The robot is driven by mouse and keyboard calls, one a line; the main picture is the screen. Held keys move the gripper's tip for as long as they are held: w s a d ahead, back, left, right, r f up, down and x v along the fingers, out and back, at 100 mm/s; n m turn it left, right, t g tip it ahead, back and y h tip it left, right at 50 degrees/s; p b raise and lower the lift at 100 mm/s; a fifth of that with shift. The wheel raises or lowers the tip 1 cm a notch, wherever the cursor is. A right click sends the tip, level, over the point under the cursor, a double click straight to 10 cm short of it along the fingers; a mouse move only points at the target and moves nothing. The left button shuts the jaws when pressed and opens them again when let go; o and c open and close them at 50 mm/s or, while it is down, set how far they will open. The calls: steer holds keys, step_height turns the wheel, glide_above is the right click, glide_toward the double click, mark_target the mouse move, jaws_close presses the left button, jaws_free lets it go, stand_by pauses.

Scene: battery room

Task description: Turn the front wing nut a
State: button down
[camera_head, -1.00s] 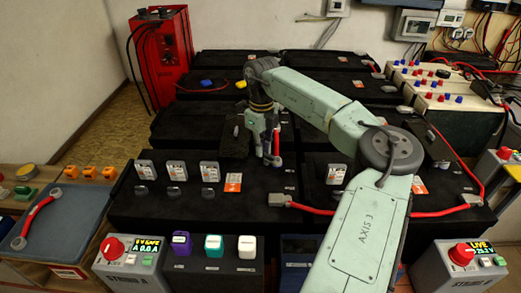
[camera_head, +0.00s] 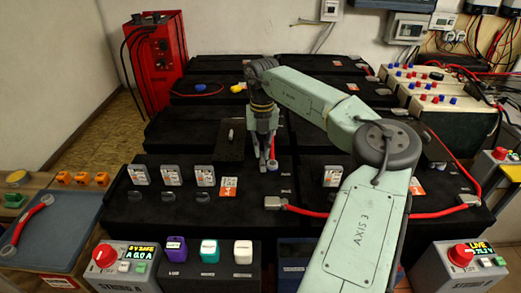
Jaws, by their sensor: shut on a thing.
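My gripper (camera_head: 267,160) points down over the middle of the front black battery block (camera_head: 150,215). Its fingers are close together and shut at the block's rear part. The front wing nut a is too small and too covered by the fingers to make out clearly. A short piece of red cable (camera_head: 275,137) shows just behind the fingers.
A red cable (camera_head: 335,215) with grey lugs runs along the front right. White labelled tags (camera_head: 172,175) stand on the block at left. Purple, teal and white caps (camera_head: 209,250) and the STRING A box (camera_head: 125,262) stand in front. A red charger (camera_head: 155,60) is back left.

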steer(key=shift+d+m, duration=0.1)
steer(key=shift+m, duration=0.5)
steer(key=c, duration=1.7)
jaws_free()
